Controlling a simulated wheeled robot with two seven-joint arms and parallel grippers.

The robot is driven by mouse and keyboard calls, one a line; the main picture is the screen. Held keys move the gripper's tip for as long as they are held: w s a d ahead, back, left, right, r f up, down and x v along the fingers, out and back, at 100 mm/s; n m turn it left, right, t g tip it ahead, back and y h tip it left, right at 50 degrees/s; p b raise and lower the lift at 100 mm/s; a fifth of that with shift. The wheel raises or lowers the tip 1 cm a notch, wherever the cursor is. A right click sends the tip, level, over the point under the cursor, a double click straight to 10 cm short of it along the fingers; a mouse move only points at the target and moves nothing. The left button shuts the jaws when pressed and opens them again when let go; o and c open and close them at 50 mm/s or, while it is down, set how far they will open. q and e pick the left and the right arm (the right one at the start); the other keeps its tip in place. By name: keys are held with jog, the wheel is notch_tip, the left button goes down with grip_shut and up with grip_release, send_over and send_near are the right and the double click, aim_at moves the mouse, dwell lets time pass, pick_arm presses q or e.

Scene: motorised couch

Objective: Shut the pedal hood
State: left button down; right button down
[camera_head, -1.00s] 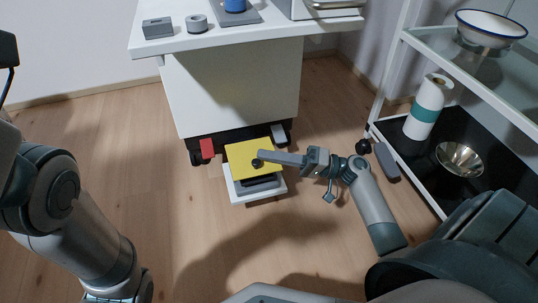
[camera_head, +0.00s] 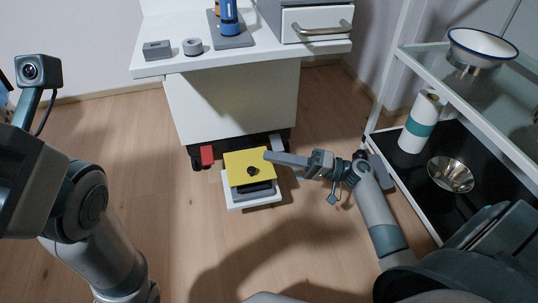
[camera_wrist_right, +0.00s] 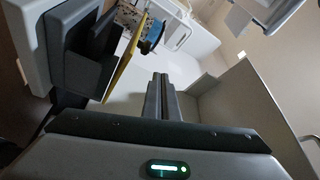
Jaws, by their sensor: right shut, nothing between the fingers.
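The pedal hood (camera_head: 238,164) is a yellow plate with a dark round knob. It sits over a grey pedal (camera_head: 262,189) on a white base on the floor, in front of the white cabinet. In the right wrist view the hood (camera_wrist_right: 124,64) shows nearly edge-on, standing at an angle off the grey pedal block (camera_wrist_right: 84,62). My right gripper (camera_head: 268,157) is shut and empty, its tips at the hood's right edge; I cannot tell whether they touch. Its closed fingers (camera_wrist_right: 163,95) point past the hood in the wrist view. My left arm shows, but its gripper is out of view.
A red pedal (camera_head: 207,154) and a pale pedal (camera_head: 277,142) sit at the cabinet's foot. A shelf unit at right holds a white bowl (camera_head: 482,46), a paper roll (camera_head: 419,122) and a metal bowl (camera_head: 451,174). Floor left of the pedal is free.

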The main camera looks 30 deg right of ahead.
jog(key=s+d+f+p, duration=0.1)
jog(key=d+f, duration=0.1)
jog(key=d, duration=0.4)
jog(key=shift+s+f+p, duration=0.3)
jog(key=shift+s+p, duration=0.05)
jog(key=shift+d, duration=0.1)
